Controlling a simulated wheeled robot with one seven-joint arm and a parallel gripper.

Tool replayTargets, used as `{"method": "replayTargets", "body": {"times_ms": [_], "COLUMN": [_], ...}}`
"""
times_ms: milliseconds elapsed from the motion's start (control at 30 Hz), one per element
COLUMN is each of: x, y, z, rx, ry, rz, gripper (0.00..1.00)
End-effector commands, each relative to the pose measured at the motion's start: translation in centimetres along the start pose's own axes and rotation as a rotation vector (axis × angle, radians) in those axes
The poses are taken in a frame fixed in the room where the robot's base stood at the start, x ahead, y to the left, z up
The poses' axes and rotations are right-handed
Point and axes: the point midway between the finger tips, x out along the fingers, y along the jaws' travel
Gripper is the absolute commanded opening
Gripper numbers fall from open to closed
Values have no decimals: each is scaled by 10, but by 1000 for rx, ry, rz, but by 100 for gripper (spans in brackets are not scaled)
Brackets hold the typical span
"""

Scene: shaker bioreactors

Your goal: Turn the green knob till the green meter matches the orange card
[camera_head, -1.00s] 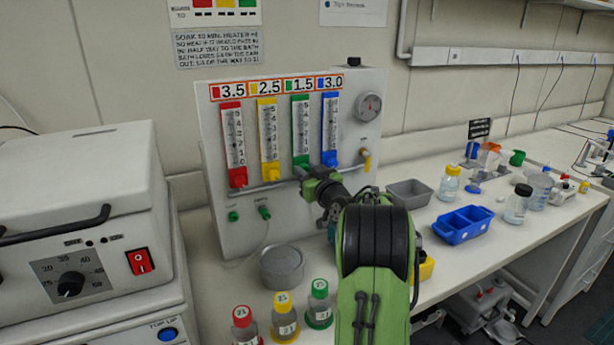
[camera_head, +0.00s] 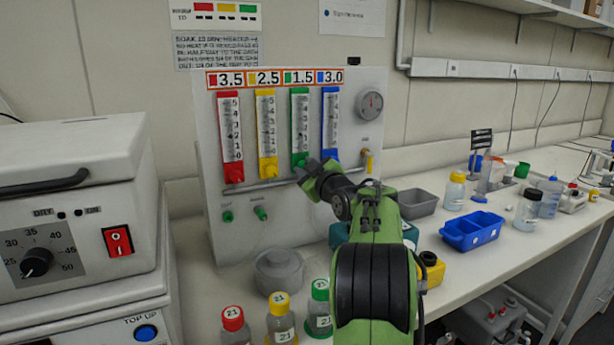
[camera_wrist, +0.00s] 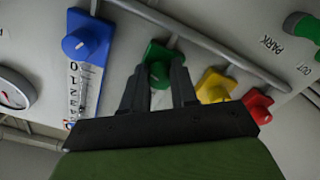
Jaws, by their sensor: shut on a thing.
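The green meter (camera_head: 300,118) stands third from the left on the grey panel, between the yellow and blue meters. The orange-edged card above it (camera_head: 301,78) reads 1.5 beside a green square. The green knob (camera_wrist: 158,74) is at the foot of this meter. My gripper (camera_wrist: 160,72) is shut on the knob, with a finger on each side of it. In the head view my gripper (camera_head: 306,170) comes from the lower right and covers part of the knob. The float's level in the green meter is too small to read.
The red meter (camera_head: 230,125), yellow meter (camera_head: 266,125) and blue meter (camera_head: 330,118) stand close by, each with its own knob. A metal rail (camera_head: 250,184) runs below the knobs. Capped bottles (camera_head: 281,320) and a grey round pot (camera_head: 281,270) stand below on the bench.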

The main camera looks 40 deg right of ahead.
Motion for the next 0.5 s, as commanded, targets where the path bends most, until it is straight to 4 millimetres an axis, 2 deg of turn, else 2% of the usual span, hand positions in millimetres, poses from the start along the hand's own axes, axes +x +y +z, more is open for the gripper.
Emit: {"method": "replayTargets", "body": {"times_ms": [433,467,500], "x": [0,0,0], "y": [0,0,0], "z": [0,0,0], "rx": [-11,-11,-11], "ry": [-3,-3,-2], "rz": [-3,-3,-2], "gripper": [0,31,37]}}
